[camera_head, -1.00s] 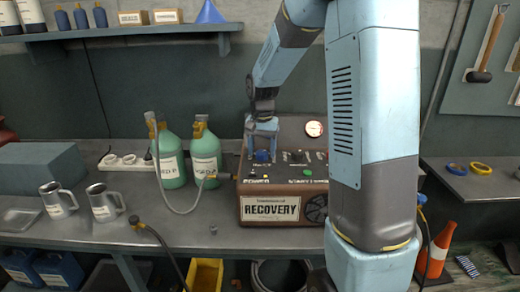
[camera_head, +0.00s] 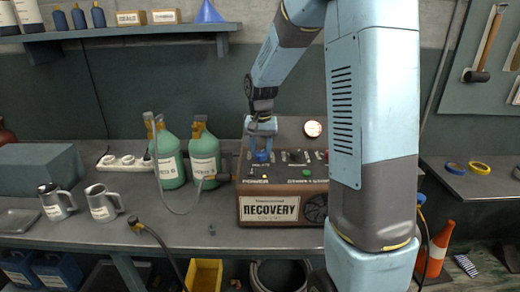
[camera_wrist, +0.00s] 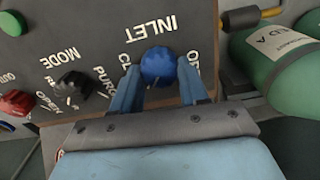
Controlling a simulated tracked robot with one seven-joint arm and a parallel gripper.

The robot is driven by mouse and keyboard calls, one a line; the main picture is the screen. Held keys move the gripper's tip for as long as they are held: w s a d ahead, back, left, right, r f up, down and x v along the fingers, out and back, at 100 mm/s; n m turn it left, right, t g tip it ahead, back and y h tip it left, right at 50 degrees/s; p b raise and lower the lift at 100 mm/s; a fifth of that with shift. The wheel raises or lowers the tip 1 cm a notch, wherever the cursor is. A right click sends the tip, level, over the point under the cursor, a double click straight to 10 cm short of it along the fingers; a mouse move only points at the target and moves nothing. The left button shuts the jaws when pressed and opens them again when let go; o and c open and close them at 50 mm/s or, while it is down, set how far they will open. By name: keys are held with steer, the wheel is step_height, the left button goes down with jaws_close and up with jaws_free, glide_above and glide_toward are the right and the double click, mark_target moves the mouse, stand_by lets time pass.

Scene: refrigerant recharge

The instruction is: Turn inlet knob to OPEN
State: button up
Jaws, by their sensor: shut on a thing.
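The blue inlet knob (camera_wrist: 158,65) is on the panel of the brown recovery machine (camera_head: 269,209), under the upside-down word INLET in the wrist view. Partly hidden lettering that begins CL and O flanks it. My gripper (camera_wrist: 158,88) is shut on the knob, with one blue finger on each side of it. In the head view my gripper (camera_head: 262,148) points down at the knob (camera_head: 262,157) on the machine's left side. I cannot clearly tell which label the knob points to.
A black mode knob (camera_wrist: 72,88), a red knob (camera_wrist: 16,103) and a green button (camera_wrist: 13,23) share the panel. Green bottles (camera_head: 205,155) with a hose stand close left of the machine. A gauge (camera_head: 313,129) is at its back right.

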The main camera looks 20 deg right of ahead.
steer(key=n, duration=0.4)
steer(key=shift+w+a, duration=0.1)
steer(key=shift+a, duration=0.05)
steer(key=n, duration=0.4)
steer(key=shift+n, duration=0.4)
steer(key=n, duration=0.4)
steer(key=shift+r, duration=0.1)
steer(key=shift+n, duration=1.8)
steer(key=o, duration=0.8)
steer(key=shift+d, duration=0.2)
steer(key=shift+o, duration=1.3)
steer(key=shift+a, duration=0.1)
